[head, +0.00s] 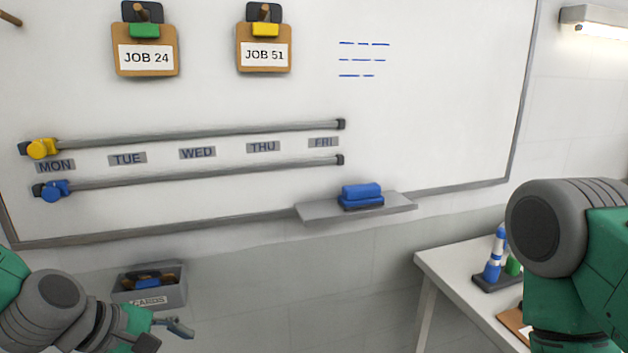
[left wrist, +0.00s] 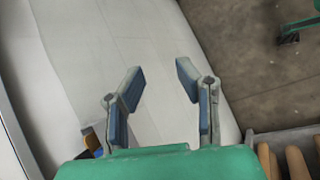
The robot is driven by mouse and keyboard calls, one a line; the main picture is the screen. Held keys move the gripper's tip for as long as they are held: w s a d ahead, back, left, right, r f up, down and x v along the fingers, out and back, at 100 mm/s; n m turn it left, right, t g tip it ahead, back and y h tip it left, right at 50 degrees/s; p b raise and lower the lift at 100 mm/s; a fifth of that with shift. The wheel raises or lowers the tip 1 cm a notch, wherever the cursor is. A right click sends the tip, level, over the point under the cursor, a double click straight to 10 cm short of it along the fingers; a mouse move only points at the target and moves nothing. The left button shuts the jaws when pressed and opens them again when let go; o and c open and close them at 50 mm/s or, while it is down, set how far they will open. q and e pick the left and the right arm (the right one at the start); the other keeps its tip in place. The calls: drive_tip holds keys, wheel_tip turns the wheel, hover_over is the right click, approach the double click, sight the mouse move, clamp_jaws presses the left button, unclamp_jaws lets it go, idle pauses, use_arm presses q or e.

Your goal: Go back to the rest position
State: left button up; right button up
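My left gripper (head: 168,332) is at the lower left of the head view, low in front of the wall and just right of and below the cards box. In the left wrist view its two blue-padded fingers (left wrist: 160,85) are spread apart with nothing between them. My right arm shows at the right edge of the head view, but its gripper is out of the picture.
A whiteboard (head: 440,120) carries two rails with a yellow slider (head: 41,149) and a blue slider (head: 55,191) at MON. JOB 24 (head: 146,57) and JOB 51 (head: 264,54) clipboards hang above. A cards box (head: 170,298) is below; a table (head: 450,270) stands right.

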use_arm(q)
drive_tip(key=s+a+f+m+g+y+b, duration=0.2)
drive_tip(key=s+f+m, duration=0.6)
drive_tip(key=s+f, duration=0.4)
drive_tip(key=s+a+f+m+g+y+b, duration=0.2)
drive_tip(key=s+f+m, duration=0.6)
drive_tip(key=s+f, duration=0.4)
drive_tip(key=shift+s+a+f+m+g+y+b, duration=0.35)
drive_tip(key=shift+a+f+y+b, duration=0.5)
drive_tip(key=shift+a+f, duration=1.3)
drive_tip(key=shift+w+d+f, duration=0.15)
drive_tip(key=shift+d+f, duration=0.15)
drive_tip(key=shift+d, duration=0.45)
drive_tip(key=shift+a, duration=0.25)
drive_tip(key=shift+d, duration=0.1)
